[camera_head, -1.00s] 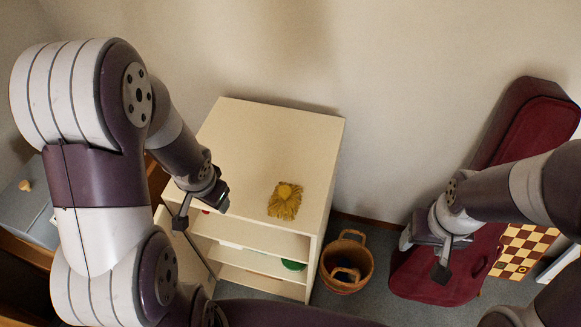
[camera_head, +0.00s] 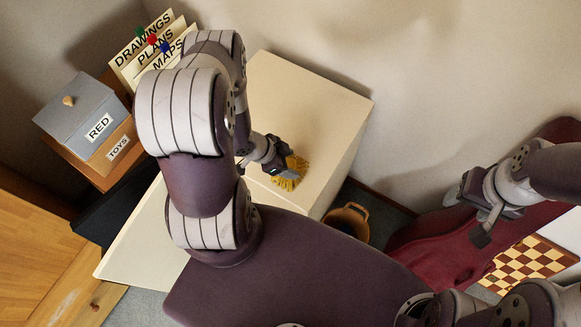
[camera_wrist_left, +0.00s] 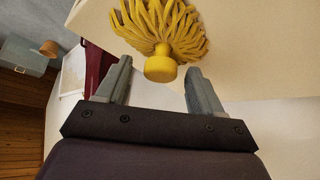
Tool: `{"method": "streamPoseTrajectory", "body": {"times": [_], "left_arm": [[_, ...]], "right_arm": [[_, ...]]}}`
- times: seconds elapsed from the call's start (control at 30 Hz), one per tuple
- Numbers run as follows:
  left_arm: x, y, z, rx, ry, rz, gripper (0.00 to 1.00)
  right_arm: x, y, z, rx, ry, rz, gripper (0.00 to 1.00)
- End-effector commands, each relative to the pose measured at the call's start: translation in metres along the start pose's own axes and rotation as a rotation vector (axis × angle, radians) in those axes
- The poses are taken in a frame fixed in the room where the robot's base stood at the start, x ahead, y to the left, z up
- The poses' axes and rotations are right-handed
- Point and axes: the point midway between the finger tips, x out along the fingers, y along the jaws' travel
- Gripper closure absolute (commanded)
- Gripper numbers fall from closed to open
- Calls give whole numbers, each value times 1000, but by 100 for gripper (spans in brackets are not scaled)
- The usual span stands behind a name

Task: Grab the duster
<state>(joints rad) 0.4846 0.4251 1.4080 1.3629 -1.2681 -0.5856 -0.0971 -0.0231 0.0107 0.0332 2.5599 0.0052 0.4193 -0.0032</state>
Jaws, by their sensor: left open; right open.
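The yellow duster (camera_head: 290,175) lies on top of the cream cabinet (camera_head: 290,95), partly hidden by my left gripper (camera_head: 284,164) in the head view. In the left wrist view the duster (camera_wrist_left: 172,28) shows a round yellow knob and a fan of thick strands. My left gripper (camera_wrist_left: 160,85) is open there, its fingers on either side of the knob. The knob appears level with the fingertips, and I see no contact. My right gripper (camera_head: 480,225) is open and empty at the right, in front of the dark red case (camera_head: 440,245).
A wicker basket (camera_head: 348,217) stands on the floor right of the cabinet. A checkered board (camera_head: 525,262) is at the right. Boxes labelled RED (camera_head: 95,118) and TOYS (camera_head: 117,148) and a file holder (camera_head: 150,55) are at the left.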

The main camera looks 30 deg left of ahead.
Motion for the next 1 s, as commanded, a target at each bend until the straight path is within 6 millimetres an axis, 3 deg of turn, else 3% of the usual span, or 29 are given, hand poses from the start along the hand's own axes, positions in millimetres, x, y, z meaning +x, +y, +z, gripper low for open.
{"method": "streamPoseTrajectory", "body": {"times": [0.1, 0.3, 0.37, 0.5, 0.8, 1.0], "left_arm": [[12, 1, 0, 0, 0, 1, 33], [13, 0, 0, -1, 0, -1, 33], [13, 0, 0, -1, -1, -1, 49], [13, 0, 0, -1, -1, -1, 94], [10, 0, -1, -1, -1, -1, 95], [-12, 0, -15, -1, 0, 0, 95]], "right_arm": [[0, 0, 0, 0, 0, 0, 38], [1, 0, 0, 0, 0, 0, 38], [1, 0, 0, 0, 0, 0, 38], [1, 0, 0, 0, 0, 0, 38], [-2, 0, 0, 0, 0, 0, 38], [-27, 0, -3, 0, 0, 0, 38]]}}
